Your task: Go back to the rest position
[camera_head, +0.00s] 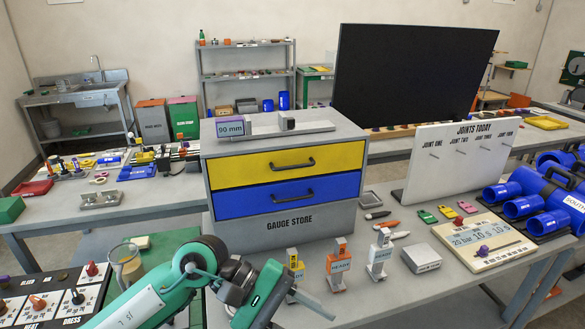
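My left arm, green, white and black, comes in from the bottom left of the head view. Its wrist and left gripper (262,298) are over the near edge of the grey table, in front of the gauge store. The gripper is seen from behind and above, so its fingertips and any gap between them cannot be made out. I see nothing clearly held in it. My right arm and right gripper are not in view.
The gauge store (290,222), with yellow and blue drawers shut, stands behind the gripper. Small tagged stands (338,264) are just right of it. A control panel (484,242) and blue pipe pieces (503,193) lie farther right. A knob board (62,295) is at left.

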